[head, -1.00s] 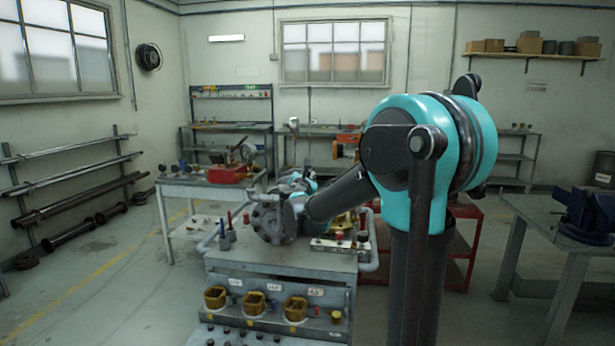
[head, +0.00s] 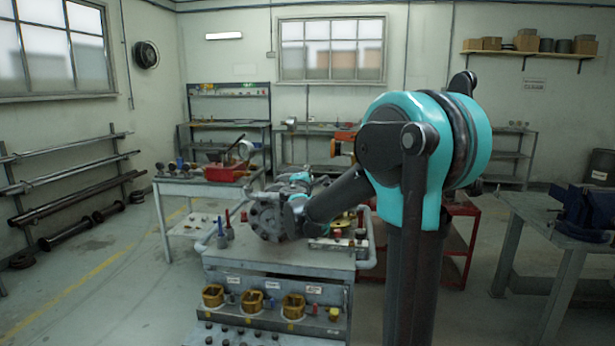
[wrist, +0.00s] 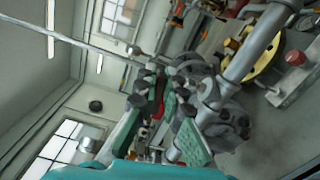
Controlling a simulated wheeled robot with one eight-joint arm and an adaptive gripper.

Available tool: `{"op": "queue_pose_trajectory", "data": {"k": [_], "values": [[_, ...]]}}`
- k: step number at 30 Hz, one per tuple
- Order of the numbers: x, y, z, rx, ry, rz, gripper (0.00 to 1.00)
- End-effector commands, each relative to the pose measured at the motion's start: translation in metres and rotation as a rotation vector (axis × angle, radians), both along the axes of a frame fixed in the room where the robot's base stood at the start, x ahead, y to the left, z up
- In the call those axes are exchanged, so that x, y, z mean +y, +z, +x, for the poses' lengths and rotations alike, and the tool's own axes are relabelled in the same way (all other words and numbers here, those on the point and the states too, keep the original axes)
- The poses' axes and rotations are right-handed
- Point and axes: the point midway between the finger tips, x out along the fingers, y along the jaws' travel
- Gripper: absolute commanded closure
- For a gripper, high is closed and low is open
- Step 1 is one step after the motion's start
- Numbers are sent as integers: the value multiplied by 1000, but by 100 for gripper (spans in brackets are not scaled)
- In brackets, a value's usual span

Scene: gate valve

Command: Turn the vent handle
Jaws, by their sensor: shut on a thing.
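The grey flanged valve (head: 267,216) stands on the workbench in the head view, partly behind my forearm. It also shows in the wrist view (wrist: 228,122), right of my fingers. My gripper (wrist: 166,92) has two fingers with green pads, its tips close together beside the valve. A small red piece (wrist: 159,106) shows between the fingers. It may be part of the vent handle, but I cannot tell. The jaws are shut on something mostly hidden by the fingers. In the head view the fingers are hard to make out near the valve.
A pipe (wrist: 255,45) crosses close to my right finger in the wrist view. A red cart (head: 458,235) stands behind right, a side table (head: 185,189) behind left.

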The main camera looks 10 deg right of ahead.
Motion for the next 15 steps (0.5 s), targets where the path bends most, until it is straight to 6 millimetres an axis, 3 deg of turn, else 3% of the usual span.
{"op": "queue_pose_trajectory", "data": {"k": [15], "values": [[-1, -3, -1, -54, -1, 171, 100]]}}
